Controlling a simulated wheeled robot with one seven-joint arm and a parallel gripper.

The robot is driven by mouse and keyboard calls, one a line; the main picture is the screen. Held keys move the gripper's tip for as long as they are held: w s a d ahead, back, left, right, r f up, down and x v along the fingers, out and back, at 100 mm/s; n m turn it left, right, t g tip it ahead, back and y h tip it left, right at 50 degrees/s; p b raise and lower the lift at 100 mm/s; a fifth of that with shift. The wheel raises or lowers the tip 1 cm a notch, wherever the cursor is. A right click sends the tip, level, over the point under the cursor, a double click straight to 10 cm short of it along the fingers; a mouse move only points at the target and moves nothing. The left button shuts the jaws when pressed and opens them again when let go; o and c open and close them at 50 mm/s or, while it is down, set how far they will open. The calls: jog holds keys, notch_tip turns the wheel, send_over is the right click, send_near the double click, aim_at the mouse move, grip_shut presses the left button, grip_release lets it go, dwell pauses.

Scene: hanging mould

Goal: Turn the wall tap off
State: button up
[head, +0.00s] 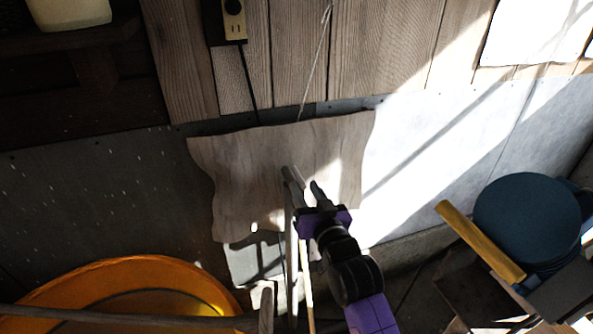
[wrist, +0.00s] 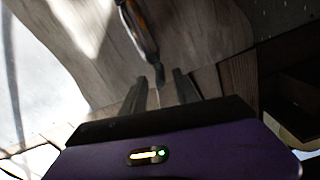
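I cannot make out the wall tap for certain in either view. My gripper (head: 314,190) is in front of the hanging wavy-edged wooden board (head: 245,170), near its lower middle. In the wrist view my gripper (wrist: 160,80) has its two dark fingers apart, with nothing seen held between them. A slim grey-brown pole (head: 291,230) rises just left of the gripper in the head view. A dark, rounded end of something (wrist: 141,32) shows just beyond the fingers in the wrist view; I cannot tell whether it touches them.
An orange round tub (head: 130,275) stands at lower left. Blue round stacked items (head: 528,218) and a yellow bar (head: 478,240) are at right. A socket box (head: 233,22) with a cable is on the plank wall above. The grey wall right of the board is bare.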

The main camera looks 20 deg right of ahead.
aim_at(299, 178)
jog(key=w+p, duration=0.1)
jog(key=w, duration=0.6)
jog(key=shift+w+r, duration=0.1)
jog(key=shift+w, duration=0.05)
grip_shut()
